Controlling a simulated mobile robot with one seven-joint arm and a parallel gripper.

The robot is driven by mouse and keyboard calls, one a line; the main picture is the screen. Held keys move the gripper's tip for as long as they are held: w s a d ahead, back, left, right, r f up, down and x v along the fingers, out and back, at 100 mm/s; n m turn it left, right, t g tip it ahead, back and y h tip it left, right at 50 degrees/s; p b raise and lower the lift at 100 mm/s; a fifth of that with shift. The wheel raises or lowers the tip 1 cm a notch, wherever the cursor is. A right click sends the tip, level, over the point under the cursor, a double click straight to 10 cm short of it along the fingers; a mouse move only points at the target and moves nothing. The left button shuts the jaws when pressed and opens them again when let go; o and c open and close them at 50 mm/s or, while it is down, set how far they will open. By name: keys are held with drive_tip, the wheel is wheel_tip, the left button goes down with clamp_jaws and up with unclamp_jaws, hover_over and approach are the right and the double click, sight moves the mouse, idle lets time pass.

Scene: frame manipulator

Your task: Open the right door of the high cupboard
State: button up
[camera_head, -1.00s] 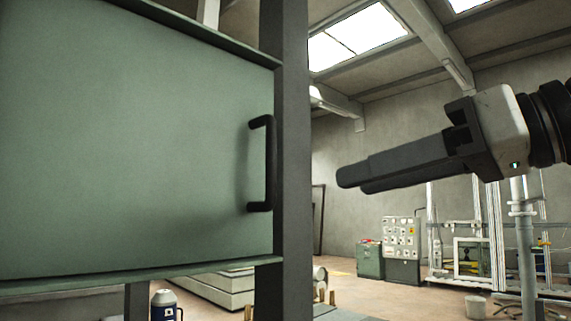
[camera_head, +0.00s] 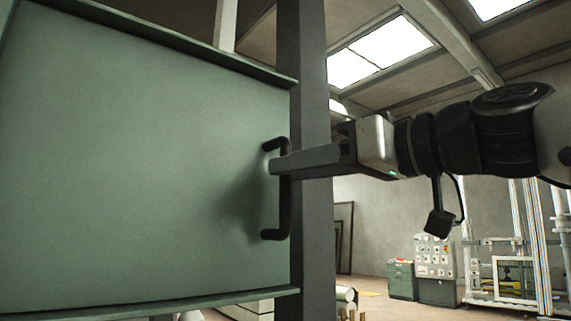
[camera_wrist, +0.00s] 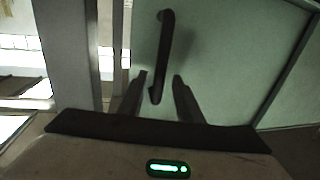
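The green cupboard door (camera_head: 140,160) fills the left of the head view and looks shut. Its black bar handle (camera_head: 284,205) stands upright near the door's right edge. My gripper (camera_head: 275,168) reaches in from the right, with its fingertips at the upper part of the handle. In the wrist view the door (camera_wrist: 225,60) lies ahead, and the two fingers of my gripper (camera_wrist: 161,80) are apart, one on each side of the handle (camera_wrist: 168,45). A gap shows between the handle and each finger.
A dark grey upright post (camera_head: 305,120) of the frame stands just right of the door, behind my gripper. A green ledge (camera_head: 200,301) runs below the door. Cabinets (camera_head: 435,270) and a metal rack stand far off at the right.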

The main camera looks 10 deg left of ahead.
drive_tip(key=shift+x, duration=1.45)
clamp_jaws()
